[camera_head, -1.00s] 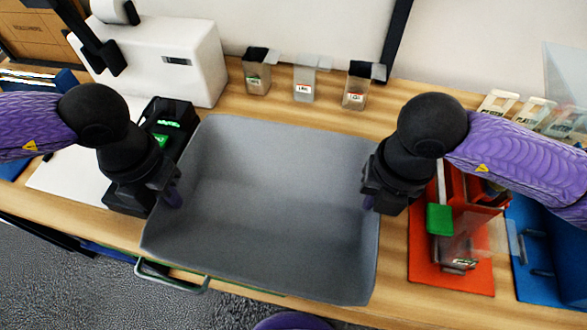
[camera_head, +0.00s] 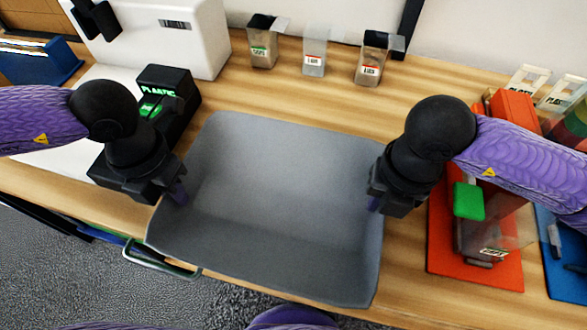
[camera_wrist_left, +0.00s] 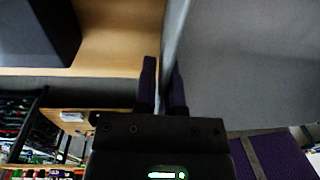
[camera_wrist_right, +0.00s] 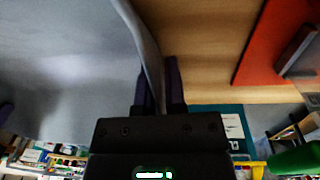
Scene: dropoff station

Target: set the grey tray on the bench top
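The grey tray (camera_head: 285,190) is empty and sits over the front part of the wooden bench top (camera_head: 330,95), its near edge reaching past the bench's front edge. I cannot tell whether its base touches the wood. My left gripper (camera_head: 178,192) is shut on the tray's left wall; in the left wrist view the wall (camera_wrist_left: 172,45) runs between the two fingers (camera_wrist_left: 162,88). My right gripper (camera_head: 376,204) is shut on the right wall; the right wrist view shows that wall (camera_wrist_right: 145,50) between the fingers (camera_wrist_right: 158,88). The tray's underside is hidden.
A black box with a green label (camera_head: 165,105) stands close left of the tray. A red mat (camera_head: 450,262) with a red holder lies to the right. Small labelled bins (camera_head: 314,55) line the back, beside a white machine (camera_head: 165,35). Bare wood lies behind the tray.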

